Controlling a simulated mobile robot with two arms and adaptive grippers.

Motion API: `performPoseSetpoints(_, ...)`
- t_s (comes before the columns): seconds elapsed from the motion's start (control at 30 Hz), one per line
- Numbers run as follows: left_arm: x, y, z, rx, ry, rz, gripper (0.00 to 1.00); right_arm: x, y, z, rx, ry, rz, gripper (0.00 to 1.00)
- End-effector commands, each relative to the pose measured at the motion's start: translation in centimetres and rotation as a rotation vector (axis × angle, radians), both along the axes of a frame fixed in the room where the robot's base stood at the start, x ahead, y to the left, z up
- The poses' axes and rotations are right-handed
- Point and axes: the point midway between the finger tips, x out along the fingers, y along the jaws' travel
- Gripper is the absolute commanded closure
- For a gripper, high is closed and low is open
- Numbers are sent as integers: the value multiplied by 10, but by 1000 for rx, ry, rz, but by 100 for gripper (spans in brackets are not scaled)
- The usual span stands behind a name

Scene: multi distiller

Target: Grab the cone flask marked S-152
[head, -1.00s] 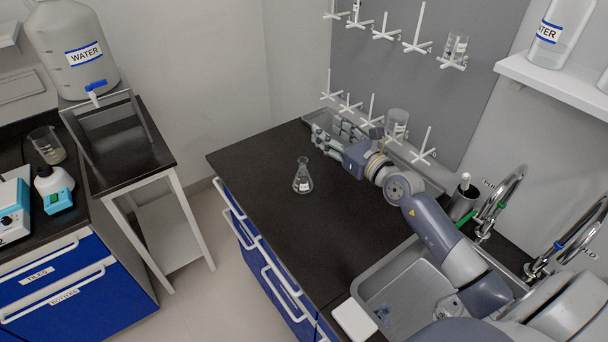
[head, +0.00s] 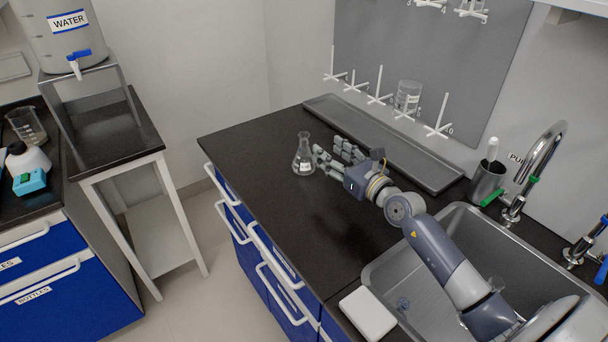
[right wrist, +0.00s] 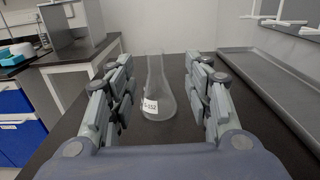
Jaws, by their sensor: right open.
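A clear glass cone flask (head: 303,157) stands upright on the black worktop (head: 300,215). In the right wrist view the flask (right wrist: 158,90) shows a white label whose readable part is "-152". My right gripper (head: 337,153) is open, just to the right of the flask in the head view. In the right wrist view the open fingers (right wrist: 160,88) are to the left and right of the flask, with gaps on both sides. The flask appears just ahead of or at the fingertips; the exact depth is hard to tell. My left gripper is not in view.
A long grey tray (head: 385,145) lies along the wall, behind my right gripper. A drying rack (head: 380,85) with white pegs hangs above it. A sink (head: 430,265) and a white block (head: 368,313) are nearer. The worktop around the flask is clear.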

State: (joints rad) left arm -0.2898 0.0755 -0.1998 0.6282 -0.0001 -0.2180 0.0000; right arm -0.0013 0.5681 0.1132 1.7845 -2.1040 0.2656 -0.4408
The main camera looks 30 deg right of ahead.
Motion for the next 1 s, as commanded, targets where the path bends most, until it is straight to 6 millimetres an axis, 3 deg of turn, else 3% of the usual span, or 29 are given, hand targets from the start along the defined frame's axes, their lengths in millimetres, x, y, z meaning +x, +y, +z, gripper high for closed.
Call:
performPoseSetpoints(0.03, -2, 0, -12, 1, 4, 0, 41, 0, 0, -11, 0, -1, 0, 53)
performPoseSetpoints(0.27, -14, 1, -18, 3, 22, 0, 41, 7, 1, -16, 1, -2, 0, 53)
performPoseSetpoints(0.5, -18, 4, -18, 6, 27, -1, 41, 41, 6, -15, 1, -3, -1, 53)
performPoseSetpoints(0.83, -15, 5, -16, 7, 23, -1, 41, 64, 12, -14, 0, -2, 0, 53)
performPoseSetpoints(1.0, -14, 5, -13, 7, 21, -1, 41, 87, 21, -12, 0, -3, 0, 53)
